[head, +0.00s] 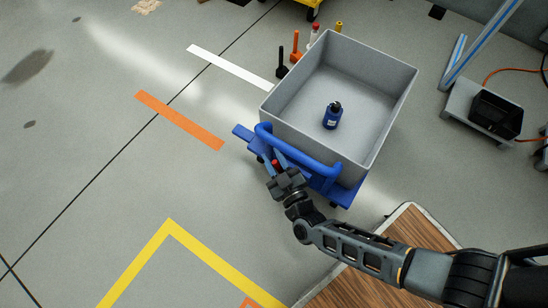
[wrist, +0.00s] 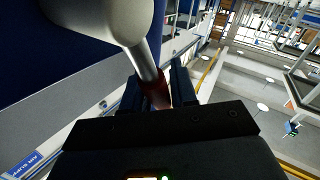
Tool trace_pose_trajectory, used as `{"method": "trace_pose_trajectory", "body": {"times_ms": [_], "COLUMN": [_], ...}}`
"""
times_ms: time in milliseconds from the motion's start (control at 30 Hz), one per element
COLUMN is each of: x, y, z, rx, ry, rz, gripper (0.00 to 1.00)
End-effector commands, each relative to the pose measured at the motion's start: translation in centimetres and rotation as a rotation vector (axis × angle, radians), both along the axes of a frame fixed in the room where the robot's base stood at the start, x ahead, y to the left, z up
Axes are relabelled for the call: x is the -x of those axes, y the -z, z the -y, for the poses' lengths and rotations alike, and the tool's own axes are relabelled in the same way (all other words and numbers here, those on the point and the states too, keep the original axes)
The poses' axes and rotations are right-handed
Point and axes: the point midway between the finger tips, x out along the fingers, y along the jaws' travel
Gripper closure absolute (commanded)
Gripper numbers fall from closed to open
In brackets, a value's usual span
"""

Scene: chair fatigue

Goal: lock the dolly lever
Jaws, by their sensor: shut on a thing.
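The blue dolly (head: 243,133) stands on the floor and bears a grey bin. Its blue push handle (head: 312,158) curves along the near side of the bin. My gripper (head: 273,162) is at the dolly's near side, below the handle. In the wrist view my gripper (wrist: 157,88) is shut on the dolly lever (wrist: 147,62), a pale metal rod with a dark red grip. The red part lies between the two fingers. In the head view only a small red bit of the lever (head: 275,162) shows; the rest is hidden by the fingers and handle.
The grey bin (head: 375,133) holds a blue bottle (head: 331,118). Several coloured posts, one of them orange (head: 296,46), stand behind the bin. A wooden-topped surface (head: 345,278) lies near my arm. A grey stand (head: 460,105) is at right.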

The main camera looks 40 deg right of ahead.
Motion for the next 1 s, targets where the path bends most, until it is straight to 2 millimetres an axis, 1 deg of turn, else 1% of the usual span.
{"method": "trace_pose_trajectory", "body": {"times_ms": [167,367,567,800,1000], "x": [0.1,0.5,1.4,2.9,3.8], "y": [0.0,-0.2,-0.8,-1.5,-1.8], "z": [0.0,0.1,0.4,1.0,1.2], "rx": [-0.001,-0.017,-0.054,-0.118,-0.152], "ry": [-0.001,0.000,0.000,0.000,-0.001], "rz": [0.004,0.053,0.172,0.364,0.467], "gripper": [1.00,1.00,1.00,1.00,1.00]}}
